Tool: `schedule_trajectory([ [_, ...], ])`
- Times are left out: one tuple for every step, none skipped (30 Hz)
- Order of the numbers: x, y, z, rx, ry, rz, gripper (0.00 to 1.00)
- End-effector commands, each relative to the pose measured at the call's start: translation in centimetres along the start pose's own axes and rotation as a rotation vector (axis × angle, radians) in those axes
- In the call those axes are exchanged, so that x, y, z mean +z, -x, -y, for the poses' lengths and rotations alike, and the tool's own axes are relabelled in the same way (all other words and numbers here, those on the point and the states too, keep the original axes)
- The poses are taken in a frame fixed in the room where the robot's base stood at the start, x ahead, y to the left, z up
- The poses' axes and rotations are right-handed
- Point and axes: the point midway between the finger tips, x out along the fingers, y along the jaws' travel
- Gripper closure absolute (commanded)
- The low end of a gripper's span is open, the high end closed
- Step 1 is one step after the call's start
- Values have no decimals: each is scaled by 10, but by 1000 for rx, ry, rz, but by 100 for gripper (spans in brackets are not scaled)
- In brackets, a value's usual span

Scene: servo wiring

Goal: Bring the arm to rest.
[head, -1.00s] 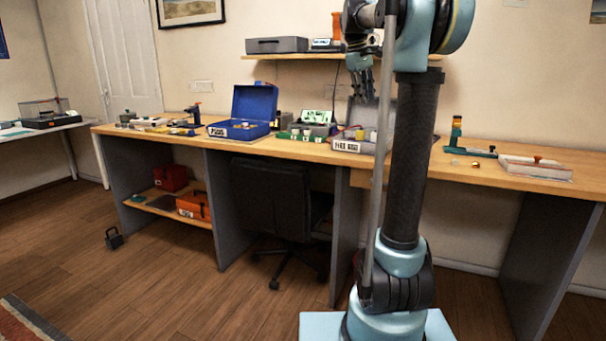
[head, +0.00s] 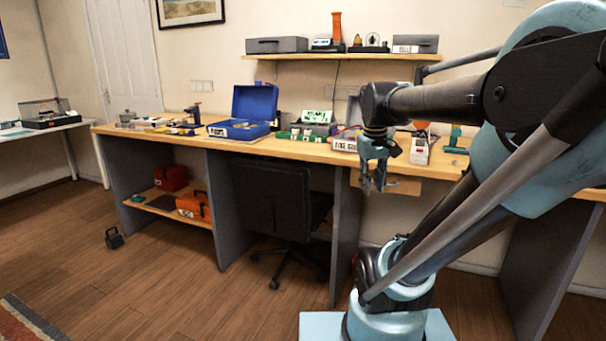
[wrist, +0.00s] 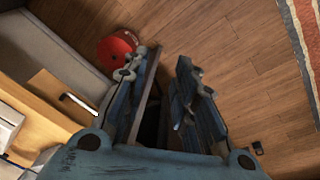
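My gripper (head: 374,172) hangs pointing down in front of the workbench's front edge in the head view, at the end of my folded arm. In the wrist view my gripper (wrist: 167,88) shows its two blue-grey fingers apart, with nothing held between them.
The wooden workbench (head: 290,151) carries a blue case (head: 250,110) and a labelled box (head: 345,143). A black chair (head: 272,205) stands under it. An orange toolbox (head: 193,207) sits on the lower shelf. The wooden floor (head: 190,290) in front is mostly clear.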

Motion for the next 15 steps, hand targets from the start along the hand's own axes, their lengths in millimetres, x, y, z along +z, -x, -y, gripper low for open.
schedule_trajectory([
  [17,-15,6,-6,-20,-5,74],
  [25,-23,9,-10,-33,-7,74],
  [37,-34,14,-16,-52,-11,74],
  [45,-42,18,-20,-64,-15,74],
  [54,-51,21,-25,-78,-18,74],
  [64,-62,26,-31,-95,-22,74],
  [72,-71,29,-35,-108,-25,74],
  [80,-79,32,-38,-121,-27,74],
  [89,-89,36,-43,-135,-30,74],
  [95,-96,39,-47,-146,-32,74],
  [101,-103,41,-51,-157,-34,74],
  [107,-110,44,-55,-167,-36,74],
  [112,-116,46,-58,-175,-37,74],
  [116,-120,47,-60,-182,-38,74],
  [120,-125,48,-62,-190,-39,74],
])
